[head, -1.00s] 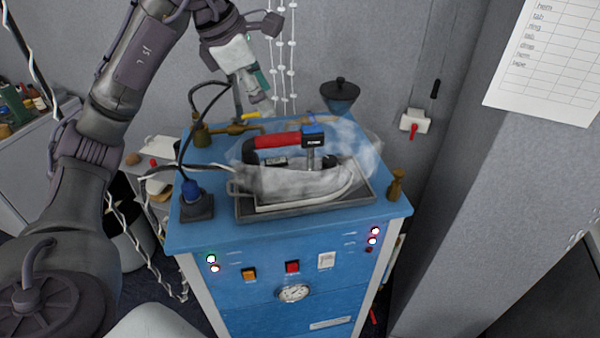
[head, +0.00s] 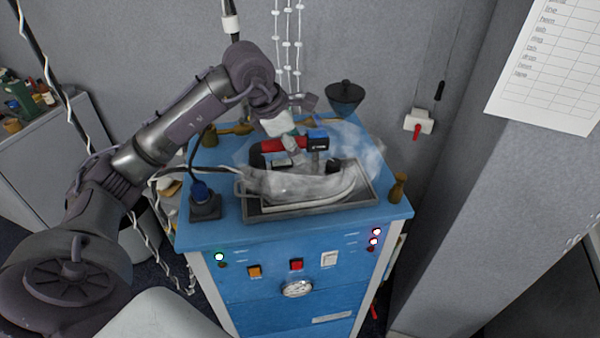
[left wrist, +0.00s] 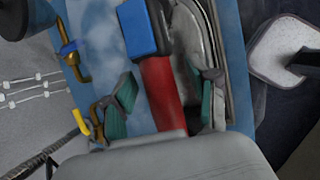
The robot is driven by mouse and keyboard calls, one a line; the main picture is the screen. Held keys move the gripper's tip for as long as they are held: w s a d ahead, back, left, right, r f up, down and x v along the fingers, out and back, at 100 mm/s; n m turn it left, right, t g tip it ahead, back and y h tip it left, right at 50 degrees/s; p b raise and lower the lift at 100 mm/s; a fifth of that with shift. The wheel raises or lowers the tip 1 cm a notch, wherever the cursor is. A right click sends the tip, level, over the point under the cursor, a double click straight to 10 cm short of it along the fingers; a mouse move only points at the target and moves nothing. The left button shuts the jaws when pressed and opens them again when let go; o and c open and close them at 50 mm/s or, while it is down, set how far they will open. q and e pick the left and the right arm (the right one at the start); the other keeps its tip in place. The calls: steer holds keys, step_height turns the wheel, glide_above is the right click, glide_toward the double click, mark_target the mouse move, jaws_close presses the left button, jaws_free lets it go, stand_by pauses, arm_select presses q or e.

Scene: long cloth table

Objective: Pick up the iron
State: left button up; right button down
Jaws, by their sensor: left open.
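The iron (head: 315,186) rests on a dark metal tray (head: 258,215) on top of the blue machine. It has a silver body, a red and black handle and a blue block at the handle's front, with pale steam around it. My left gripper (head: 289,144) is over the handle. In the left wrist view the red handle (left wrist: 161,92) lies between the two teal-padded fingers of the open left gripper (left wrist: 165,104), with gaps on both sides. The gripper hides part of the handle in the head view. My right gripper is not in view.
The blue machine's top (head: 227,157) carries brass valves, a dark funnel (head: 344,97) at the back right, a blue-capped fitting (head: 203,199) at the left and a brass piece (head: 398,187) at the right. A cable runs to the iron. Beaded strings hang behind.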

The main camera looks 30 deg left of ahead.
arm_select(q)
jaws_close()
steer(key=shift+w+r, duration=0.1)
steer(key=shift+r, duration=0.05)
stand_by(0.4)
steer(key=shift+r, duration=0.1)
